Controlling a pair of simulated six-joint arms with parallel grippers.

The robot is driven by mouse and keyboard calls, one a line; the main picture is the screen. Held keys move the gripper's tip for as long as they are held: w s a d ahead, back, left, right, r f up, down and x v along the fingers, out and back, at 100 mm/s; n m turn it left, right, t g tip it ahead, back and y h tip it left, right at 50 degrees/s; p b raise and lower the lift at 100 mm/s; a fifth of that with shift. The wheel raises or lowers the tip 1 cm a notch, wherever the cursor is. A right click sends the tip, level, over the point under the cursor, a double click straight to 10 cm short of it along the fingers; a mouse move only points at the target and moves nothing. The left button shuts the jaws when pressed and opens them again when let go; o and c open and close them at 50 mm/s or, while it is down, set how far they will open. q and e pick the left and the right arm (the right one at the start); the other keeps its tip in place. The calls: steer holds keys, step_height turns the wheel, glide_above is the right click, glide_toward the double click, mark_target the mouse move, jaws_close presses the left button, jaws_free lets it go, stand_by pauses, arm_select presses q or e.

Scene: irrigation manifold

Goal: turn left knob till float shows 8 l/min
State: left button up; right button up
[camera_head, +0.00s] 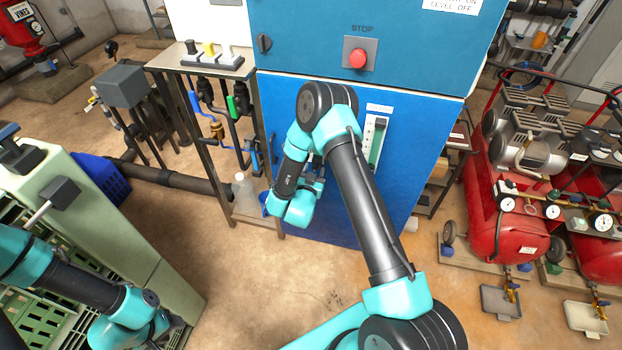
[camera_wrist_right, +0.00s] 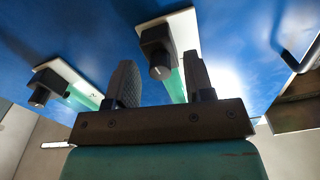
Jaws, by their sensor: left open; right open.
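Two flow meters with black knobs show in the right wrist view. One knob (camera_wrist_right: 157,58) sits between the two fingers of my open right gripper (camera_wrist_right: 160,82); I cannot tell whether they touch it. The other knob (camera_wrist_right: 42,94) is to the picture's left, clear of the fingers. In the head view one flow meter (camera_head: 376,140) shows on the blue cabinet beside my right arm; the other is hidden behind the arm. My right gripper (camera_head: 314,178) is mostly hidden by its wrist there. Floats and scale cannot be read. My left gripper (camera_head: 170,338) is low at left, partly cut off.
The blue cabinet (camera_head: 290,100) has a red stop button (camera_head: 358,58) above the meters. A pipe stand (camera_head: 225,110) and a clear bottle (camera_head: 243,190) are to its left. A red compressor (camera_head: 510,205) is to its right. A green cabinet (camera_head: 105,215) lies near my left arm.

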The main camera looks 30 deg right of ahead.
steer(key=v, duration=1.7)
steer(key=shift+s, duration=0.15)
step_height(320, 180, down, 8)
steer(key=n+g+y, duration=0.3)
steer(key=g+y, duration=0.1)
steer(key=y, duration=0.6)
steer(key=s+a+n+g+y, duration=0.2)
steer(key=s+n+g+y, duration=0.3)
steer(key=s+g, duration=0.3)
steer(key=s+y, duration=0.1)
steer(key=s, duration=0.2)
steer(key=shift+s+f+n+y, duration=0.15)
steer(key=shift+s+n+y, duration=0.15)
steer(key=shift+s, duration=0.05)
stand_by(1.7)
